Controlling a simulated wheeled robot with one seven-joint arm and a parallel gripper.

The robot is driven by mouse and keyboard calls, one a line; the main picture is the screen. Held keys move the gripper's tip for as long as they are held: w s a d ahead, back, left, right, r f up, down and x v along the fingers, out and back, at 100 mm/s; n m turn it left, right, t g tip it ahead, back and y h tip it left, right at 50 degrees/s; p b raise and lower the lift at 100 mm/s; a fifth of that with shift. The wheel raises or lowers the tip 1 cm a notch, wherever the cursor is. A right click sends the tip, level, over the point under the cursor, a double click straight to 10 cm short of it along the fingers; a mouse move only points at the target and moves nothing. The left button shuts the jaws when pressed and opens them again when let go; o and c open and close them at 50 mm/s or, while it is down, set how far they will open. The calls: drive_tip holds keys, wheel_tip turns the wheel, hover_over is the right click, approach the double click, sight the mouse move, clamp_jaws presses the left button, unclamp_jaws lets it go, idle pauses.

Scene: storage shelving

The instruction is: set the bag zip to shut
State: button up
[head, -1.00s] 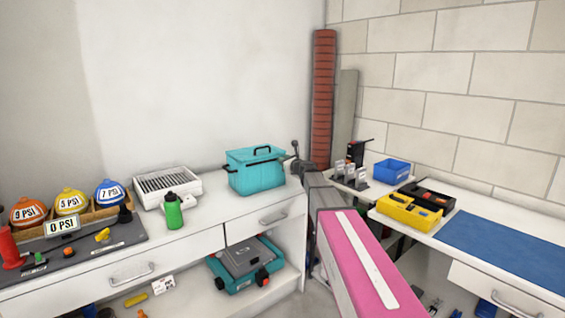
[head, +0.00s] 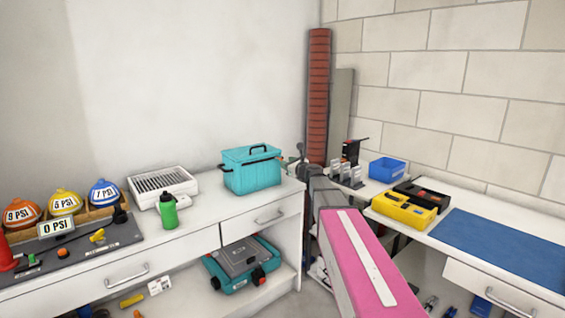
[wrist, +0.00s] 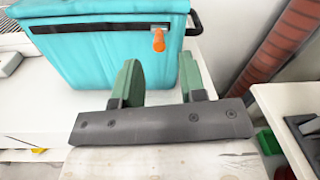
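The bag (head: 250,175) is a teal box-shaped cooler with a dark top handle, standing upright on the white counter. In the wrist view the bag (wrist: 105,68) fills the top left. A dark zip band (wrist: 90,29) runs across its side, with an orange zip pull (wrist: 158,41) hanging toward the band's right end. My gripper (wrist: 159,72) has two green fingers spread apart with nothing between them. In the wrist view the pull appears just beyond the gap between the fingers; I see no contact. In the head view my gripper (head: 291,160) is small, beside the bag's right side.
A white slatted tray (head: 164,186) and green bottle (head: 168,211) stand left of the bag on the counter. A red ribbed column (head: 318,95) rises behind my arm. On the right table are a blue bin (head: 387,169) and yellow toolbox (head: 404,210).

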drive_tip(key=v, duration=0.4)
drive_tip(key=shift+s+d, duration=0.1)
drive_tip(key=shift+s, duration=0.05)
drive_tip(key=s+a+f+n+g+h, duration=0.1)
drive_tip(key=s+a+f+n+g, duration=0.1)
drive_tip(key=s+f+n+g, duration=0.5)
drive_tip(key=s+a+f+n+g+h, duration=0.1)
drive_tip(key=s+a+f+n+g, duration=0.1)
drive_tip(key=s+f+n, duration=0.9)
drive_tip(key=s+d+f+n+g+h, duration=0.3)
drive_tip(key=s+f, duration=0.3)
drive_tip(key=s, duration=0.2)
drive_tip(key=s+d+f+n+g+h, duration=0.3)
drive_tip(key=s+d+f+n+h, duration=0.1)
drive_tip(key=s+f+n, duration=0.2)
drive_tip(key=shift+s+d+f+n+g, duration=0.15)
drive_tip(key=shift+s+f+n+g, duration=0.15)
drive_tip(key=shift+s+f, duration=0.6)
